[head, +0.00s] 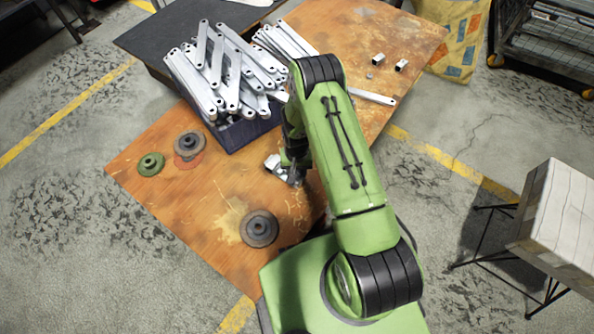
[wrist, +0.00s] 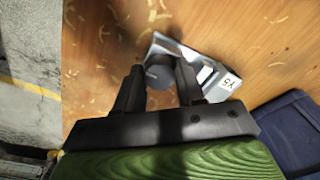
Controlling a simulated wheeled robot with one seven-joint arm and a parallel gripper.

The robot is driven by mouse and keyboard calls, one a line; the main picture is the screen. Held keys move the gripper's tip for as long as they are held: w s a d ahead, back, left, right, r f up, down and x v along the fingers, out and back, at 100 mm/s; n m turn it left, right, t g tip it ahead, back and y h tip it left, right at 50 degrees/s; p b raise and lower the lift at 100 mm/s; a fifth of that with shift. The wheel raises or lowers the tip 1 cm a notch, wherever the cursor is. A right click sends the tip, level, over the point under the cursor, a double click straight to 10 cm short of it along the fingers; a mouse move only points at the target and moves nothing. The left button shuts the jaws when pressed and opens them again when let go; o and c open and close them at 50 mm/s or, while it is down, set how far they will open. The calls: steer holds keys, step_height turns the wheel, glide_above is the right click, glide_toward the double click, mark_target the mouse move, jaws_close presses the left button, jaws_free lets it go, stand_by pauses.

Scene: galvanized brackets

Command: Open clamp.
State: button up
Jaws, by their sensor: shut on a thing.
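The clamp (head: 272,163) is a small silver metal piece on the worn orange-brown table (head: 225,195), left of my forearm. My gripper (head: 291,172) is mostly hidden by my arm in the head view. The fingers hide some of the clamp, and I cannot tell whether its jaws are open.
A dark blue bin (head: 250,133) heaped with galvanized brackets (head: 225,75) stands behind the clamp; its edge shows in the wrist view (wrist: 290,130). A green flanged disc (head: 150,163) and dark discs (head: 259,228) lie left and in front. Small metal blocks (head: 378,59) lie far right.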

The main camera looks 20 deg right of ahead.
steer(key=n+b, duration=0.1)
steer(key=n, duration=0.2)
steer(key=shift+f, duration=0.1)
steer(key=n, duration=0.6)
steer(key=shift+n, duration=0.4)
steer(key=n, duration=0.8)
steer(key=o, duration=0.9)
steer(key=shift+o, duration=0.2)
